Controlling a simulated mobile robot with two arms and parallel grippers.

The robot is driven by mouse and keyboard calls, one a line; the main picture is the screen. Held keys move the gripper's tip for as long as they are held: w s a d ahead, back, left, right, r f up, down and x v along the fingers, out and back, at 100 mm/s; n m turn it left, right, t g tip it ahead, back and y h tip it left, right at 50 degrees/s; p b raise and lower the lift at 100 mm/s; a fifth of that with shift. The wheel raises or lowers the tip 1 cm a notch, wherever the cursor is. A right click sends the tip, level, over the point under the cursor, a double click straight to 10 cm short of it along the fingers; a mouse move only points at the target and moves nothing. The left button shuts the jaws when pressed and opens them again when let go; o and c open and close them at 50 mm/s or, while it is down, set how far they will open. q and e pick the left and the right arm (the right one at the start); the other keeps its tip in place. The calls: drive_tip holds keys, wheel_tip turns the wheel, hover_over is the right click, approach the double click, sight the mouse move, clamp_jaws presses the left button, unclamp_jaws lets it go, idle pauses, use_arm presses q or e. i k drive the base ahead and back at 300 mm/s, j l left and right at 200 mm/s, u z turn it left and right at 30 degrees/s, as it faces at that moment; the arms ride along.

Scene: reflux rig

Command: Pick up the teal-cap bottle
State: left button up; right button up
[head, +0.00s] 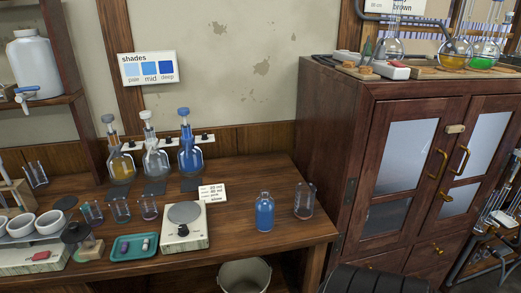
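I cannot pick out a bottle with a clearly teal cap. A small bottle of blue liquid (265,213) stands upright near the right front of the wooden bench (240,190); its top looks pale blue, and I cannot tell whether it has a cap. Neither of my grippers is in view.
A balance (184,239), a teal tray (160,251) with small vials and several beakers crowd the bench's front left. A tall wooden cabinet (337,120) borders the bench. A bucket (245,280) sits below.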

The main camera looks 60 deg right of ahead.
sight(265, 204)
drive_tip(key=z, duration=2.15)
